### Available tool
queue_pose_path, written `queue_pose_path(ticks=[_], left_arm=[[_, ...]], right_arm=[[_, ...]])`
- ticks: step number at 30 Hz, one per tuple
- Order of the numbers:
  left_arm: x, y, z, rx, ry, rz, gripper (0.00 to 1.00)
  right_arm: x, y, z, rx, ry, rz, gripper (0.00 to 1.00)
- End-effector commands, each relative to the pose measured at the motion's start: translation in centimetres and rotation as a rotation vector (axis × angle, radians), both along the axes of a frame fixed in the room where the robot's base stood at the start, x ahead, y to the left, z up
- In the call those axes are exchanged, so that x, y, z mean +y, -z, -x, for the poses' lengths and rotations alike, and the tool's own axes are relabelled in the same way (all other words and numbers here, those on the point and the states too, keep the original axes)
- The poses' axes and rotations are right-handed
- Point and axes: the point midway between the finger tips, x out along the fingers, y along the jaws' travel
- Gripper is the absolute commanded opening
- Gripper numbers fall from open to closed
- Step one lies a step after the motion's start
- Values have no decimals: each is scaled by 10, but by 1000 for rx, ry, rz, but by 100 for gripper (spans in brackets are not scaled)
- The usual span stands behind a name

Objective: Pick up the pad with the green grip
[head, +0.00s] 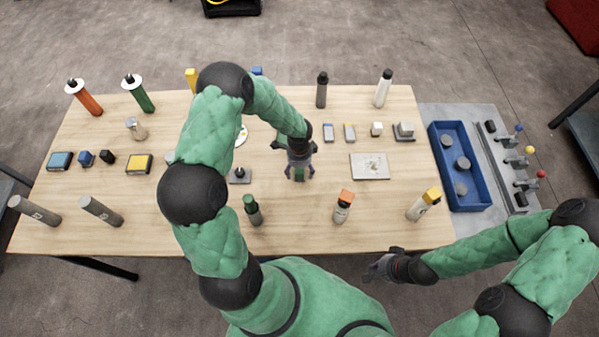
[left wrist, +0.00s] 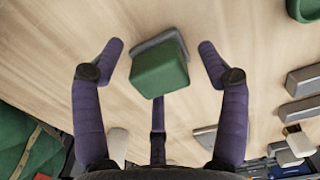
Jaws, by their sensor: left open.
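The pad with the green grip shows in the left wrist view as a green block (left wrist: 160,72) on a grey base (left wrist: 158,42). It sits on the wooden table between the spread fingers of my left gripper (left wrist: 161,50). The fingers look apart from it on both sides. In the head view my left gripper (head: 299,176) is low over the middle of the table, and a bit of green shows between its fingers; most of the pad is hidden there. My right gripper (head: 378,270) hangs empty past the table's front edge, and its opening is unclear.
A pad with a dark grip (head: 239,176) lies left of the left gripper. A pale speckled plate (head: 370,167) lies to its right. A green-capped bottle (head: 252,210) stands in front. A blue tray (head: 435,150) is at the right.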

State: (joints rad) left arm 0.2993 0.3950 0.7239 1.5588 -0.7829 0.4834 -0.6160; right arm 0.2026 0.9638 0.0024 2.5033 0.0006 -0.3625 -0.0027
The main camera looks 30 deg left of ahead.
Motion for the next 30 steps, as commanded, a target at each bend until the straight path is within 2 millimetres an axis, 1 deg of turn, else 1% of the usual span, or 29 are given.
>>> queue_pose_path(ticks=[1,2,3,5,6,8,9,19,22,26,30], left_arm=[[0,0,0,0,0,0,74],[0,0,0,0,0,0,66],[0,0,0,0,0,0,55],[0,0,0,0,0,0,38],[0,0,0,0,0,0,26],[0,0,0,1,0,1,10],[0,0,0,1,0,1,7],[-1,0,1,3,1,1,7],[-1,-3,1,2,0,0,7],[0,-12,0,-1,0,1,7],[0,-33,-1,-2,0,0,7]], right_arm=[[0,0,0,0,0,0,0],[0,0,0,0,0,0,0],[0,0,0,0,0,0,0],[0,0,0,0,0,0,0],[0,0,0,0,0,0,0],[0,0,0,0,0,0,0],[0,0,0,0,0,0,0],[0,0,0,0,0,0,0],[0,0,0,0,0,0,0],[0,-1,0,0,0,0,0],[0,-3,0,0,0,0,0]])
